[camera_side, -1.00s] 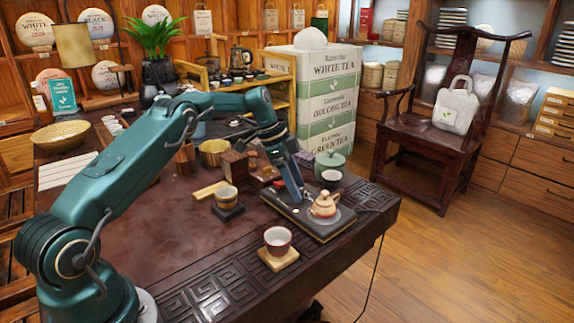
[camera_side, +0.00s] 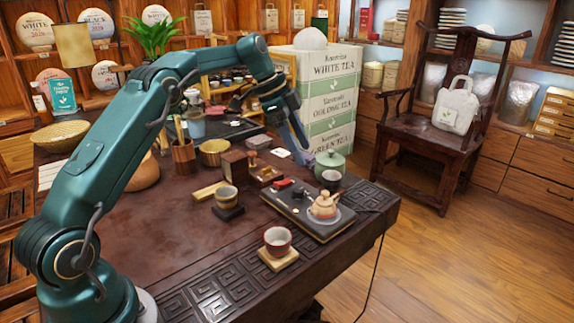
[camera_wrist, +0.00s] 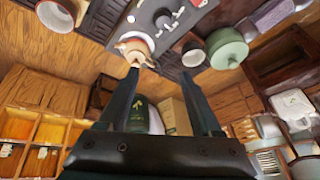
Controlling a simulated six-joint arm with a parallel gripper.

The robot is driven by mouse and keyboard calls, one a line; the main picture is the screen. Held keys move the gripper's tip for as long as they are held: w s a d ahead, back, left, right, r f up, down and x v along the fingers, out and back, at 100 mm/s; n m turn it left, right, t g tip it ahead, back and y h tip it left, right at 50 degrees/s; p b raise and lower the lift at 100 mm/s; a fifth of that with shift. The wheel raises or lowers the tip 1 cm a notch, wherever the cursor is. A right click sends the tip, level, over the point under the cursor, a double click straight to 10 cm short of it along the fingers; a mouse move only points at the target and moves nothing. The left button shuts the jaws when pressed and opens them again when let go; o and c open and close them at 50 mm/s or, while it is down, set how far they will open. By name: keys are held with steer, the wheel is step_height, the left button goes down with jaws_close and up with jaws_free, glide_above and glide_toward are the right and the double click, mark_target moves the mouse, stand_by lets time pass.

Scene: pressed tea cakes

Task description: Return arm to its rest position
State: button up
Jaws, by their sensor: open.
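My gripper (camera_side: 306,153) is raised above the far side of the dark table (camera_side: 150,225), near the green lidded jar (camera_side: 330,163) in the side view. In the wrist view its two fingers (camera_wrist: 160,72) are spread apart with nothing between them. The black tea tray (camera_side: 290,210) lies at the table's right end. It bears a small tan teapot (camera_side: 323,204) and a small red piece (camera_side: 283,184). The wrist view also shows the teapot (camera_wrist: 134,48), the tray (camera_wrist: 150,14) and the green jar (camera_wrist: 228,50), all beyond the fingertips.
A dark cup (camera_side: 331,179) stands by the jar. A red cup (camera_side: 278,240) on a wooden coaster stands in front, with another cup (camera_side: 227,196) further back. White and green tea boxes (camera_side: 330,95) rise behind the gripper. The table's left middle is bare.

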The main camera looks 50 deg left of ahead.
steer(key=s+d+r+n+t+y, duration=0.1)
steer(key=s+d+r+n+t, duration=0.1)
steer(key=s+d+r, duration=1)
steer(key=s+a+f+n+y, duration=0.2)
steer(key=s+f+n, duration=0.6)
steer(key=s+f, duration=0.3)
steer(key=s, duration=0.4)
steer(key=shift+s+n, duration=0.25)
steer(key=shift+n, duration=0.15)
